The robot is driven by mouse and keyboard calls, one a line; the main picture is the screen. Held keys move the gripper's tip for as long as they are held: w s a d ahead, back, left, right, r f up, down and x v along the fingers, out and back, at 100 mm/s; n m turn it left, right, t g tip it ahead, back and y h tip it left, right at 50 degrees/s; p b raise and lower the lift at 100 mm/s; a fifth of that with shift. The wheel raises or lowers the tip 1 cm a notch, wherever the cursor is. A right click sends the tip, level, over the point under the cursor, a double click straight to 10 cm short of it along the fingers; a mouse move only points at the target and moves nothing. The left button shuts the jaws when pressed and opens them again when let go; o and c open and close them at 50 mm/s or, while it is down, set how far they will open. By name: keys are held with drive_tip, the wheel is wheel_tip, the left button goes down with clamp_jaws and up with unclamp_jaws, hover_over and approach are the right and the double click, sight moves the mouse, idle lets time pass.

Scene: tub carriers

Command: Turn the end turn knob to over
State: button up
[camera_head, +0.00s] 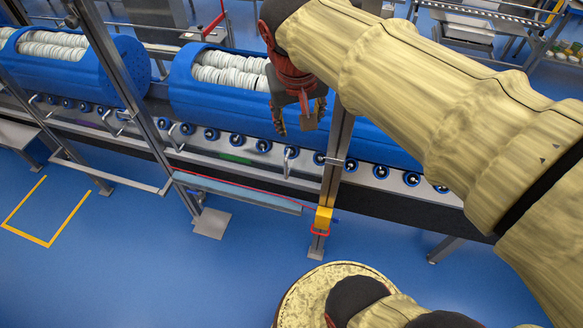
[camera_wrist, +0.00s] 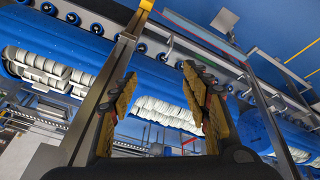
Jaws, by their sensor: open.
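Several small bent metal handles line the conveyor's front side, one near the steel post (camera_head: 290,158) and another further left (camera_head: 180,136). I cannot tell for sure which is the end turn knob, and no marking for "over" is readable. My gripper (camera_head: 300,115) hangs over the right blue tub carrier, left of the steel post. Its fingers are spread and empty, above and apart from the handles. In the wrist view my gripper (camera_wrist: 160,76) is open, with blue carriers and white stacked pieces behind it.
A steel post (camera_head: 335,160) stands right beside my gripper and carries a yellow box (camera_head: 323,216) with a red ring. A row of blue rollers (camera_head: 211,135) runs along the conveyor. Another blue carrier (camera_head: 125,75) lies at left. The blue floor (camera_head: 130,260) in front is mostly clear.

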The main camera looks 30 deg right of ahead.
drive_tip(key=s+a+f+n+y+b, duration=0.1)
drive_tip(key=s+a+f+b, duration=0.1)
drive_tip(key=f+b, duration=0.3)
wheel_tip(320, 180, down, 4)
drive_tip(key=shift+s+a+r+n+t+b, duration=0.1)
drive_tip(key=shift+s+a+n+t+b, duration=0.25)
drive_tip(key=shift+a, duration=0.4)
drive_tip(key=shift+w, duration=0.1)
drive_tip(key=w+d+r+m+g+h+p, duration=0.1)
drive_tip(key=w+d+r+p, duration=0.25)
drive_tip(key=r+p, duration=0.5)
drive_tip(key=w+d+r+m+g+h+p, duration=0.1)
drive_tip(key=w+d+r+p, duration=0.3)
drive_tip(key=r+p, duration=0.45)
drive_tip(key=w+d+r+m+g+h+p, duration=0.1)
drive_tip(key=w+d+r+p, duration=0.1)
drive_tip(key=d+r+p, duration=0.5)
wheel_tip(320, 180, up, 5)
drive_tip(key=d+m+g+h+p, duration=0.1)
drive_tip(key=d+m+p, duration=0.1)
drive_tip(key=d+m, duration=0.15)
drive_tip(key=x, duration=0.2)
drive_tip(key=p+x, duration=0.1)
drive_tip(key=x, duration=0.1)
drive_tip(key=p+x, duration=0.1)
drive_tip(key=x, duration=0.1)
drive_tip(key=shift+a+f, duration=0.2)
drive_tip(key=shift+f, duration=0.2)
drive_tip(key=shift+s, duration=0.1)
